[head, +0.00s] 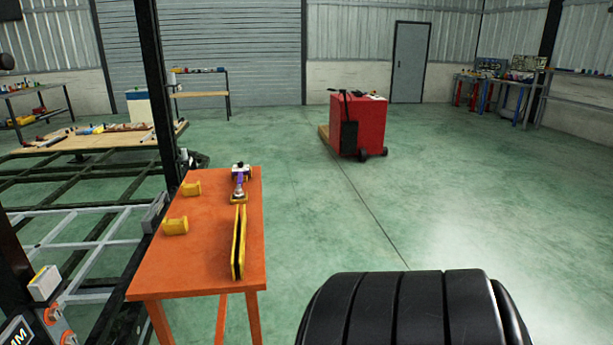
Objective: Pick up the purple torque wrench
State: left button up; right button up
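A small tool with a purple section (239,188) is at the far end of the orange table (205,255), near its right edge. It appears to be the purple torque wrench, but it is too small to make out its full shape. Dark and white parts show at its far end, and a yellow part lies at its near end. Neither of my grippers is in view.
Two yellow blocks (175,226) (191,188) and a long yellow-and-black piece (238,243) share the table. A large black grooved, tire-like object (420,310) fills the bottom right. A metal frame (85,250) stands left. A red cart (360,122) stands behind on open floor.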

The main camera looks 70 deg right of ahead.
aim_at(239, 193)
jog(key=z, duration=1.9)
jog(key=i+u, duration=0.1)
jog(key=u, duration=0.65)
jog(key=i+l+u, duration=0.25)
jog(key=l+u, duration=0.25)
jog(key=l, duration=0.15)
jog(key=i+l+u, duration=0.2)
jog(key=l, duration=0.15)
jog(key=l+u, duration=0.25)
jog(key=l, duration=0.15)
jog(key=i+l+u, duration=0.1)
jog(key=l+u, duration=0.15)
jog(key=l, duration=0.15)
